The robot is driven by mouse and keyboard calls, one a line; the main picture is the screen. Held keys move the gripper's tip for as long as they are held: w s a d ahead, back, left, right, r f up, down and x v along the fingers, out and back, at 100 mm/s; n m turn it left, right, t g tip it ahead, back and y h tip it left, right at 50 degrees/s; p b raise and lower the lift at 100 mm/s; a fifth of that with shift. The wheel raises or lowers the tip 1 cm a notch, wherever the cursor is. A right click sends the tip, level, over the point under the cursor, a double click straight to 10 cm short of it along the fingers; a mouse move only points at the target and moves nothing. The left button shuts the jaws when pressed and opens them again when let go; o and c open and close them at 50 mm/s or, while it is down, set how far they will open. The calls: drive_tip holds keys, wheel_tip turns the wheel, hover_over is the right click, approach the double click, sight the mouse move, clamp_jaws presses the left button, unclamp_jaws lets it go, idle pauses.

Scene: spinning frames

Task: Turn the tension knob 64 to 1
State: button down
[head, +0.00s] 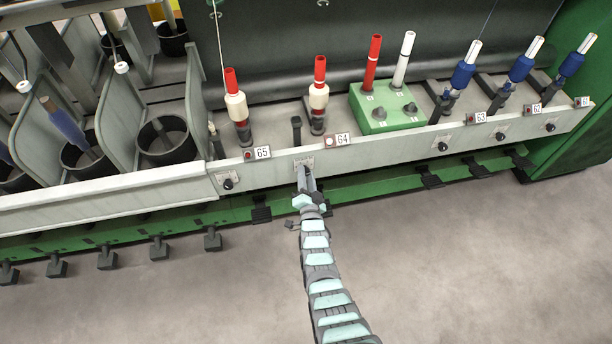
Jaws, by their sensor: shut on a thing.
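The number 64 label (343,140) is on the front rail of the spinning frame, with a round indicator light (329,142) at its left. Left of that label, a small scale plate (303,162) shows on the rail. My gripper (304,177) reaches up to the rail just below this plate, and its jaws are shut on the tension knob there. The jaws hide the knob, so its setting cannot be read. My arm comes up from the bottom of the head view.
Knob 65 (228,184) is on the rail to the left, below the 65 label (263,152). Another knob (442,147) is to the right, near label 63. A green box (385,108) with bobbins stands behind the rail. Black pedals (261,214) stick out below. The grey floor is clear.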

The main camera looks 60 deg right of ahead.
drive_tip(key=shift+n, duration=0.3)
drive_tip(key=shift+f+n+t+b, duration=0.1)
drive_tip(key=shift+n+t+b, duration=0.45)
drive_tip(key=shift+n, duration=2.9)
drive_tip(key=shift+f+n+t+b, duration=0.2)
drive_tip(key=shift+n+b, duration=0.6)
drive_tip(key=shift+n, duration=2.6)
drive_tip(key=shift+r+n+t+b, duration=0.1)
drive_tip(key=shift+n+t+b, duration=0.5)
drive_tip(key=shift+n, duration=2.85)
drive_tip(key=c, duration=1.1)
unclamp_jaws()
